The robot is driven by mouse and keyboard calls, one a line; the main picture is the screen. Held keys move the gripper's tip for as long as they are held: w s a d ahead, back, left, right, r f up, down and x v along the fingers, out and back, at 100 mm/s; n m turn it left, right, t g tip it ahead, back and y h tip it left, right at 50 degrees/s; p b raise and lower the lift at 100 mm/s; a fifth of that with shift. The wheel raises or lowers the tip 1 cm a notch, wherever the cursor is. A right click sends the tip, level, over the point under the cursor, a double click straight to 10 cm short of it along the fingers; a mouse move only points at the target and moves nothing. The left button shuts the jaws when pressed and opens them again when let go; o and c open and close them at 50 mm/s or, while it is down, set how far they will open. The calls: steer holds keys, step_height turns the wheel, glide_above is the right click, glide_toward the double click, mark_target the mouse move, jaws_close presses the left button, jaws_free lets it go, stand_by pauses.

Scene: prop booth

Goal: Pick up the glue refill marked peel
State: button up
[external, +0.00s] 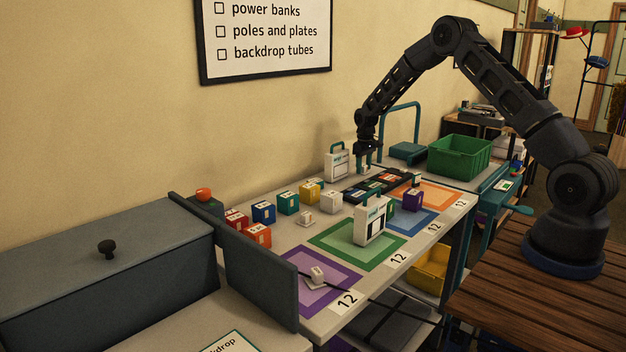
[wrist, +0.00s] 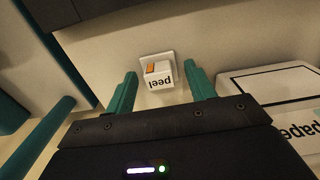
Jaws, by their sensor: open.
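The glue refill marked peel (wrist: 159,80) is a small white block with an orange patch on a pale base, on the light tabletop in the wrist view. Its printed word appears upside down there. My gripper (wrist: 161,72) is open, with one teal finger on each side of the refill in the picture and a visible gap on both sides. I cannot tell whether the fingertips are down at its height. In the external view my gripper (external: 366,162) points down at the far part of the table, and I cannot make out the refill there.
A white case (external: 339,164) with a green handle stands left of my gripper; its printed face (wrist: 285,98) is close right in the wrist view. A black tray (external: 352,194) lies in front. A green crate (external: 460,155) is to the right. Several coloured blocks stand nearer.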

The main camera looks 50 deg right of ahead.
steer(key=shift+f, duration=0.2)
steer(key=c, duration=0.8)
steer(key=shift+r, duration=0.15)
